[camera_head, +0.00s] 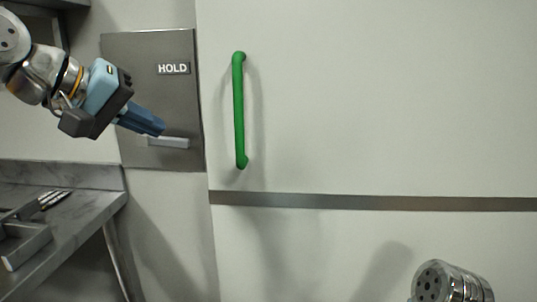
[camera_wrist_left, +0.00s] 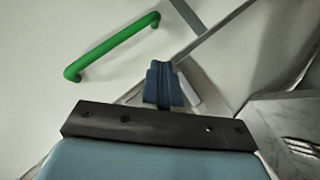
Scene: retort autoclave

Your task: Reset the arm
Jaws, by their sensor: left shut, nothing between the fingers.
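My left arm comes in from the upper left in the head view. Its blue gripper (camera_head: 160,128) is shut and empty, in front of the lower part of a grey metal panel marked HOLD (camera_head: 173,69). A pale lever (camera_head: 168,142) on that panel sits just below the fingertips in the picture; I cannot tell whether they touch. In the left wrist view the shut blue fingers (camera_wrist_left: 163,85) point away, with part of the pale lever (camera_wrist_left: 192,97) showing beside them. Part of my right arm shows at the lower right of the head view; its gripper is out of view.
A large white door with a green vertical handle (camera_head: 239,110) stands right of the panel. A dark metal strip (camera_head: 370,202) crosses below it. A grey marbled counter (camera_head: 75,215) at the lower left bears a metal tray (camera_head: 28,246) and utensils.

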